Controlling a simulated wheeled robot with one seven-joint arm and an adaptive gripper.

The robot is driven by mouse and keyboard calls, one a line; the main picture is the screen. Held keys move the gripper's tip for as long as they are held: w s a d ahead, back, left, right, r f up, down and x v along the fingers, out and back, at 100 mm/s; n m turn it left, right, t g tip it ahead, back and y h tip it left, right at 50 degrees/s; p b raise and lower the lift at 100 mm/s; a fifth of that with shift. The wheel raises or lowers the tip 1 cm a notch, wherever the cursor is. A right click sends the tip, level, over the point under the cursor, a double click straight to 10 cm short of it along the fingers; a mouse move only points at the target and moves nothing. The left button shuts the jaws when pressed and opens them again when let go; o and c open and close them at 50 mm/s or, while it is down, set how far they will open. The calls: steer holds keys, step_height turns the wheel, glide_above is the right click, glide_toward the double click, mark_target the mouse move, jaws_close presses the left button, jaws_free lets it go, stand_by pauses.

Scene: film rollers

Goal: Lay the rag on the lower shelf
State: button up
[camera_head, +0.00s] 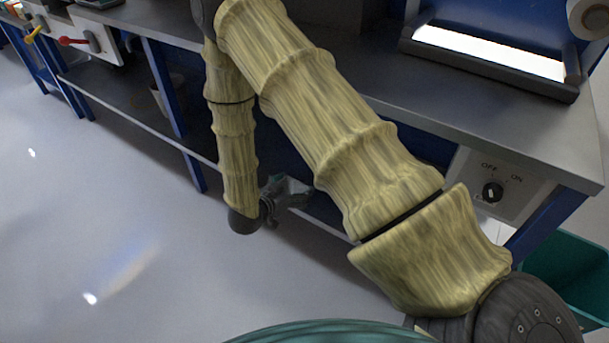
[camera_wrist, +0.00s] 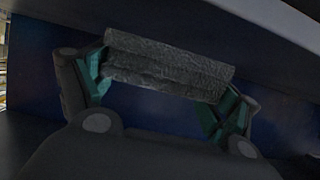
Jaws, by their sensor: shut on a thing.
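My gripper (camera_wrist: 165,90) is shut on the rag (camera_wrist: 168,65) in the wrist view. The rag is a dark grey, rough, folded bundle that spans the gap between the two green-tipped fingers. In the head view my gripper (camera_head: 290,192) reaches in under the counter, at the height of the lower shelf (camera_head: 132,118), and the rag cannot be made out there. The part of the shelf near my gripper is mostly hidden behind my arm. I cannot tell whether the rag touches the shelf.
The counter (camera_head: 410,105) lies above my gripper, with blue legs (camera_head: 196,172) below it. A light box (camera_head: 490,52) stands on top. A switch panel (camera_head: 495,190) hangs at the front right. A pale bucket (camera_head: 165,95) stands farther left. A green bin (camera_head: 570,270) is at right.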

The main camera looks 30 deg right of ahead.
steer(key=b, duration=0.2)
glide_above(302, 180)
steer(key=shift+s+a+f, duration=0.1)
steer(key=shift+s+f, duration=0.1)
steer(key=shift+f, duration=0.35)
steer(key=shift+w+f+b, duration=0.1)
steer(key=shift+f+b, duration=0.85)
steer(key=shift+f, duration=0.75)
steer(key=shift+f, duration=0.1)
steer(key=o, duration=0.8)
steer(key=p+v, duration=0.3)
steer(key=v, duration=0.8)
steer(key=shift+a, duration=0.1)
steer(key=shift+s+a+r, duration=0.25)
steer(key=shift+a+r, duration=0.05)
